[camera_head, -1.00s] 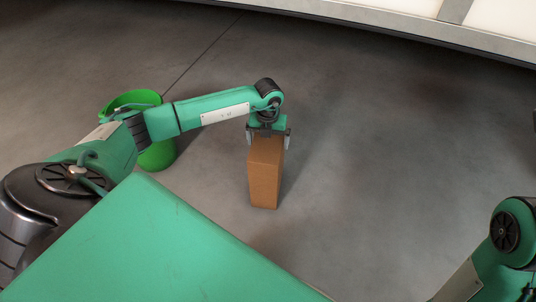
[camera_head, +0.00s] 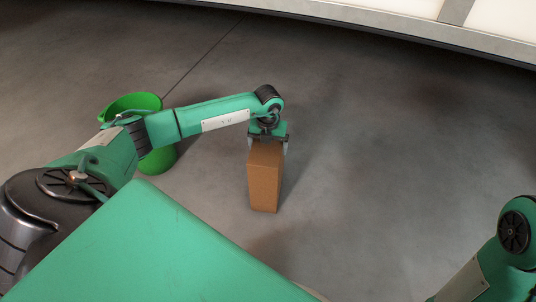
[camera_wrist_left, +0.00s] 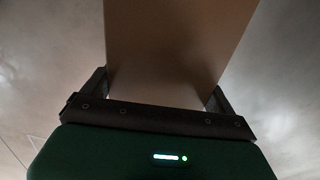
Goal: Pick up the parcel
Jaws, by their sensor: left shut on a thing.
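The parcel (camera_head: 264,184) is a tall brown cardboard box, upright in the head view, near the middle of the picture. My left gripper (camera_head: 267,144) is at its top end, with one finger on each side, shut on it. In the left wrist view the parcel (camera_wrist_left: 178,40) fills the upper middle between the two fingers of my left gripper (camera_wrist_left: 158,92). I cannot tell clearly whether the parcel's bottom touches the floor. My right arm shows at the lower right of the head view, but its gripper is out of the picture.
A green bin (camera_head: 158,158) stands on the grey floor behind my left arm. A pale wall or panel base (camera_head: 400,22) runs along the top right. The floor (camera_head: 400,150) right of the parcel is clear.

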